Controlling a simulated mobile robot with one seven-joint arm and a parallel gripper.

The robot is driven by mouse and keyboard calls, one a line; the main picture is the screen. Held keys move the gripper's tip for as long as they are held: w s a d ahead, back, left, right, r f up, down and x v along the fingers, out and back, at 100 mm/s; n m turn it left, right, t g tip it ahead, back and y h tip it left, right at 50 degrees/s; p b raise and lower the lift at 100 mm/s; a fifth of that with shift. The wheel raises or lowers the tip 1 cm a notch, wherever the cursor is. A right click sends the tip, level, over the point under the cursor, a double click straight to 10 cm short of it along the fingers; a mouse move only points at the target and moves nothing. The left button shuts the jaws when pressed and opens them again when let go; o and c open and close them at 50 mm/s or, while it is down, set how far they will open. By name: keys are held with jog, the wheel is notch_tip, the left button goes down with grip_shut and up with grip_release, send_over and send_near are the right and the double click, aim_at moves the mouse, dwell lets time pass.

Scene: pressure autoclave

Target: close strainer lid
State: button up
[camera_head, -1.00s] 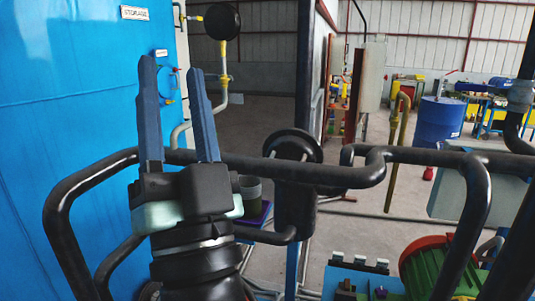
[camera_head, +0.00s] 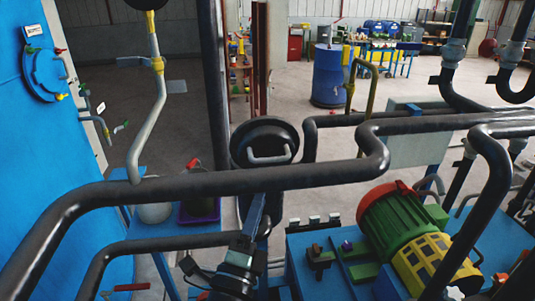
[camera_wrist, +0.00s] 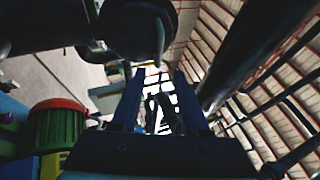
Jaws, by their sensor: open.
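The black round strainer lid (camera_head: 265,133) is in the middle of the head view, its face tilted towards the camera, with a grey bar handle (camera_head: 270,158) across it. The dark strainer body below it is largely hidden by the pipe rail and my arm. My gripper (camera_head: 260,203) is just below the lid, with its blue fingers pointing up. In the wrist view, the two fingers of my gripper (camera_wrist: 158,82) stand apart with nothing held between them. The dark lid (camera_wrist: 130,25) and its handle (camera_wrist: 160,38) show above the fingertips. I cannot tell whether a finger touches the lid.
A thick black pipe rail (camera_head: 200,184) crosses in front of the strainer. A green, red and yellow motor (camera_head: 405,230) stands close on the right. A blue table (camera_head: 180,241) with a purple tray (camera_head: 200,214) is on the left. A blue barrel (camera_head: 328,77) stands farther back.

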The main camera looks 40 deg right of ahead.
aim_at(271, 160)
jog(key=p+x, duration=0.1)
jog(key=x, duration=0.8)
jog(key=shift+w+d+r, duration=0.1)
jog(key=shift+w+d, duration=0.1)
jog(key=shift+d, duration=0.05)
jog(key=shift+w+d+r, duration=0.1)
jog(key=shift+w+d, duration=0.3)
grip_shut()
dwell(0.6)
